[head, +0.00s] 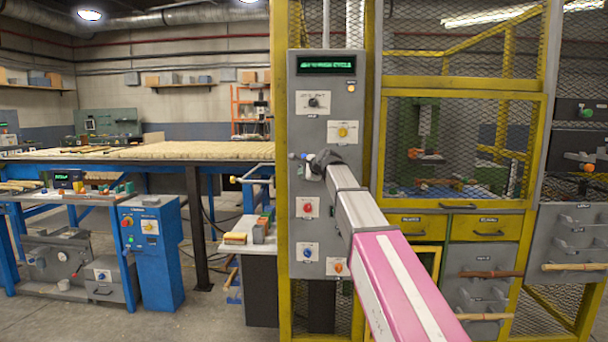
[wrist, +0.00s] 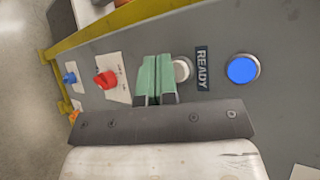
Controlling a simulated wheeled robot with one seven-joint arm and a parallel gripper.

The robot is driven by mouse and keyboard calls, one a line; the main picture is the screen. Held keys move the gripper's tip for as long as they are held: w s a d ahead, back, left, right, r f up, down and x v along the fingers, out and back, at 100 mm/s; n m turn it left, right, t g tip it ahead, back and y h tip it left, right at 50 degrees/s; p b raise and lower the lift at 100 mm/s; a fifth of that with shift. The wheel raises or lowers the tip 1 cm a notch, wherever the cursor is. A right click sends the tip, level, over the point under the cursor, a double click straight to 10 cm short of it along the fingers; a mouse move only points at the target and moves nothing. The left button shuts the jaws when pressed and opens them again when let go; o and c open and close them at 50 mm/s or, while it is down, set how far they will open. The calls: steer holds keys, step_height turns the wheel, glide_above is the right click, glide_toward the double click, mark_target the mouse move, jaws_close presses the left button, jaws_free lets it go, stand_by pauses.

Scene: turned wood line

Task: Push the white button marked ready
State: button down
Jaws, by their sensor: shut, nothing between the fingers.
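The white button (wrist: 182,70) is on the grey control panel (wrist: 215,110) in the wrist view, with a dark label reading READY (wrist: 202,67) just to its right. My gripper (wrist: 157,62) is shut and empty, its two green fingers together. The fingers lie just left of the white button and overlap its left edge in the picture; I cannot tell whether they touch it or the panel. In the head view my gripper (head: 312,166) is at the tall panel (head: 334,112), and the white button cannot be made out there.
A blue button (wrist: 242,69) sits right of the label. A red knob (wrist: 106,79) and a blue knob (wrist: 69,78) are to the left. In the head view, a yellow mesh cage (head: 468,84) adjoins the panel, and a blue control box (head: 152,255) stands at left.

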steer(key=shift+s, duration=0.2)
steer(key=s, duration=0.5)
steer(key=shift+a, duration=0.1)
stand_by(0.5)
stand_by(0.4)
steer(key=s+d+f+n+g+h, duration=0.15)
steer(key=s+d+f, duration=0.25)
steer(key=f, duration=0.6)
steer(key=s+d+f+n+g+h, duration=0.1)
steer(key=s+d+f+n, duration=0.25)
steer(key=f, duration=0.65)
steer(key=s+d+f+n+g+h, duration=0.25)
steer(key=d+f, duration=0.25)
steer(key=f, duration=0.5)
steer(key=s+d+f+n+g+h, duration=0.1)
steer(key=s+d+f, duration=0.4)
steer(key=s+f, duration=0.5)
steer(key=s+d+f+n+g+h, duration=0.2)
steer(key=s+d+f+n+g, duration=0.2)
steer(key=s+f, duration=0.6)
steer(key=shift+s+d+f+n, duration=0.15)
steer(key=shift+s+d+n, duration=0.7)
steer(key=shift+d, duration=0.25)
